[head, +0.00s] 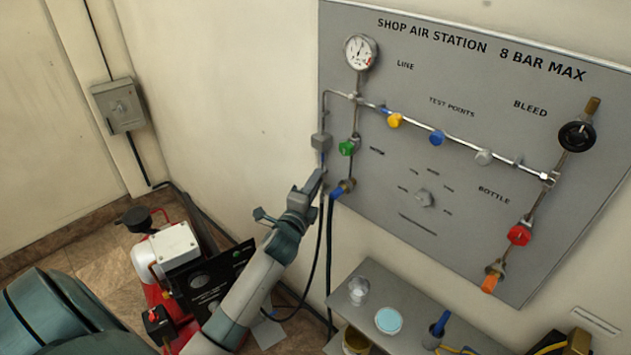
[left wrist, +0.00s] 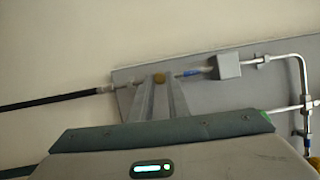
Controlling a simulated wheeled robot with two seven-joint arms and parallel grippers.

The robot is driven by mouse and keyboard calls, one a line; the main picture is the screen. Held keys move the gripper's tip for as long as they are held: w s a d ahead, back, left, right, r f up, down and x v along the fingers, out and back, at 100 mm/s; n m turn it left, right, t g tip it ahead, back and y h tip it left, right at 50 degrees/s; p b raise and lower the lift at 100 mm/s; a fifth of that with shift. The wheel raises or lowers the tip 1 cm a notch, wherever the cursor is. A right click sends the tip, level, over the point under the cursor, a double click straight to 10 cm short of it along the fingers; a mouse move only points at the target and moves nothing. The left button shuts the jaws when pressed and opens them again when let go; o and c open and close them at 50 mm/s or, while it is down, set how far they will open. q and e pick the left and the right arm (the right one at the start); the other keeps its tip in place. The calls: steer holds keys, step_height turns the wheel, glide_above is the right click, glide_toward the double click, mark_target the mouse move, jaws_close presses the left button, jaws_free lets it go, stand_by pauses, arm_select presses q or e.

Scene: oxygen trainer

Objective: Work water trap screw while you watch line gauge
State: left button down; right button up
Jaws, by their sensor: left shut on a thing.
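My right gripper is not in view.
A green knob (head: 347,148) and a blue-ended brass fitting (head: 341,189) are close to the right of my gripper. Dark hoses hang below. A grey shelf (head: 408,302) with a jar and a blue-topped dish is lower right. Red equipment (head: 160,298) stands on the floor at left.

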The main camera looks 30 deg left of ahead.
arm_select(q)
steer(key=c, duration=1.7)
jaws_free()
steer(key=shift+s, duration=0.1)
steer(key=shift+b+v, duration=2.9)
steer(key=shift+v, duration=5.7)
